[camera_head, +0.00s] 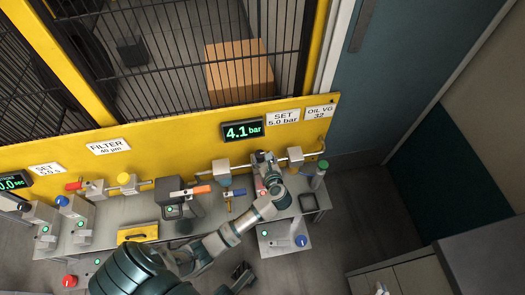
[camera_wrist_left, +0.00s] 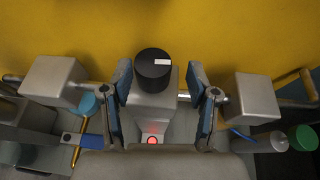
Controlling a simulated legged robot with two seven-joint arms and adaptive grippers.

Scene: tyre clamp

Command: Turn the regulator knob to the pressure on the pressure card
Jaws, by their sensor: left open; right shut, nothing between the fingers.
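The pressure display (camera_head: 243,130) on the yellow panel reads 4.1 bar. The pressure card (camera_head: 283,118) to its right reads SET 5.0 bar. The black regulator knob (camera_wrist_left: 153,66), with a white mark on its top, sits on a grey body in the left wrist view. My left gripper (camera_head: 265,163) reaches over the regulator in the head view and largely hides the knob there. In the left wrist view its blue-padded fingers (camera_wrist_left: 158,100) are open on either side of the knob, with visible gaps. My right gripper is not in view.
Grey blocks on a pipe flank the regulator, one left (camera_wrist_left: 52,78) and one right (camera_wrist_left: 256,99). A red light (camera_wrist_left: 152,140) glows below the knob. A green-capped container (camera_head: 319,174) stands at the bench's right end.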

